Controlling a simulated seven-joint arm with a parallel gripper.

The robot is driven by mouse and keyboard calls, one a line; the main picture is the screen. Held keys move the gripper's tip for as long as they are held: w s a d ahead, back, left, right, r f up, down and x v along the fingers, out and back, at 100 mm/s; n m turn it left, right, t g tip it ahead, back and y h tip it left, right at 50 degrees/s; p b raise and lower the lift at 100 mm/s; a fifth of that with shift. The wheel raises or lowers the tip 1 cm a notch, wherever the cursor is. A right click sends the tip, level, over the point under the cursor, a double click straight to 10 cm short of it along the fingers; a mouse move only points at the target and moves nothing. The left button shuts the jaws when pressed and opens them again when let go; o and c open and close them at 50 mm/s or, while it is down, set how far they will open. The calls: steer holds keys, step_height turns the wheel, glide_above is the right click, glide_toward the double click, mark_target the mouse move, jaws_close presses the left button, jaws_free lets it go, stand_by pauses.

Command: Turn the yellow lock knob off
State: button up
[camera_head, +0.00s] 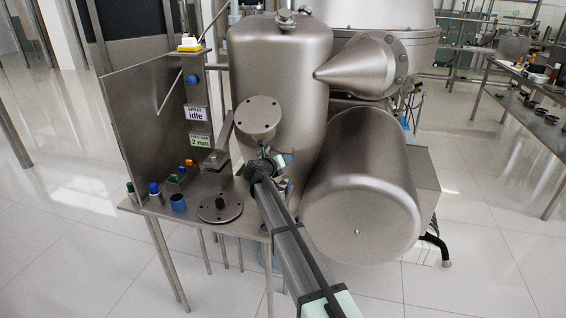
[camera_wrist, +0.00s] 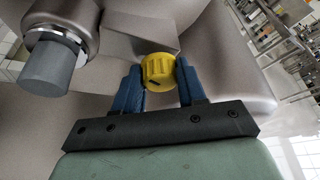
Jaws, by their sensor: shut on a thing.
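The yellow lock knob (camera_wrist: 158,71) is a ridged round knob with a dark mark on its face, seen in the wrist view. My gripper (camera_wrist: 160,80) has one blue finger on each side of it and is shut on the knob. In the head view my gripper (camera_head: 266,168) reaches the machine between the upright steel tank and the lying drum. The yellow knob is hidden there behind my arm.
The steel tank (camera_head: 280,70) and the lying drum (camera_head: 362,190) stand close around my gripper. A grey cylinder on a metal collar (camera_wrist: 48,62) sticks out at the left in the wrist view. A side table (camera_head: 150,207) with several coloured buttons stands to the left.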

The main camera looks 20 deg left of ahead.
steer(key=o, duration=1)
steer(key=shift+o, duration=0.2)
steer(key=shift+s, duration=0.15)
steer(key=v, duration=1.3)
steer(key=shift+s+a, duration=0.15)
steer(key=shift+s, duration=0.1)
steer(key=shift+r, duration=0.1)
